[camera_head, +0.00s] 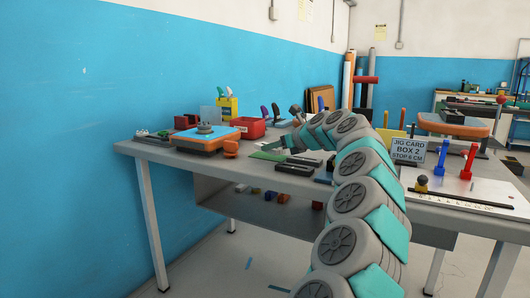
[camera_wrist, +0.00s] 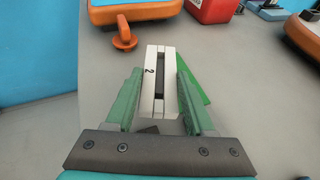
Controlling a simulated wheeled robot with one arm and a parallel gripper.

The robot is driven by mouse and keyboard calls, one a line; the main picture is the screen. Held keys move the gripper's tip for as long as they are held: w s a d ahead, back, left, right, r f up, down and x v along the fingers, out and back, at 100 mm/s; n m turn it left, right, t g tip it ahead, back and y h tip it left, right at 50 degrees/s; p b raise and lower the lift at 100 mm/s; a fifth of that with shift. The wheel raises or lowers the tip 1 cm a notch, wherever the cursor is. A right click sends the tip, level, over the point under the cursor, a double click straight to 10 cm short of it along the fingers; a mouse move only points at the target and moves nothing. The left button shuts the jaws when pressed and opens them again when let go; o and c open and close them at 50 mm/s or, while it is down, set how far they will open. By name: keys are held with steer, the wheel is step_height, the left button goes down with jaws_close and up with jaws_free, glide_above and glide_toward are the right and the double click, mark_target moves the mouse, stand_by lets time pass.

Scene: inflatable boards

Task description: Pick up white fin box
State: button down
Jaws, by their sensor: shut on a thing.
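The white fin box (camera_wrist: 169,66) is a narrow pale block with a long dark slot and a "2" marked on its left side. In the wrist view it stands lengthwise between the green fingers of my gripper (camera_wrist: 160,78). My gripper is shut on it, with a finger along each long side. In the head view my gripper (camera_head: 280,149) is over the left part of the bench, and I cannot make out the fin box there.
A red bin (camera_head: 249,127) is behind. A flat green piece (camera_wrist: 194,92) lies right of the fin box. A sign (camera_head: 408,150) and red and blue clamps stand at right.

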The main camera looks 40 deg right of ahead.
steer(key=d, duration=0.4)
steer(key=shift+s+d+r, duration=0.15)
steer(key=shift+s+r, duration=0.1)
steer(key=shift+s, duration=0.15)
steer(key=shift+d+p, duration=0.4)
steer(key=d, duration=0.2)
steer(key=d+p, duration=0.1)
steer(key=shift+s+d+r, duration=0.15)
steer(key=shift+s+r, duration=0.1)
steer(key=shift+s, duration=0.15)
steer(key=shift+d+f, duration=0.15)
steer(key=shift+d, duration=0.2)
steer(key=shift+s+d+r, duration=0.1)
steer(key=shift+d+r, duration=0.2)
steer(key=shift+d, duration=0.4)
steer(key=shift+d+f, duration=0.1)
steer(key=shift+d, duration=0.3)
steer(key=shift+s, duration=0.1)
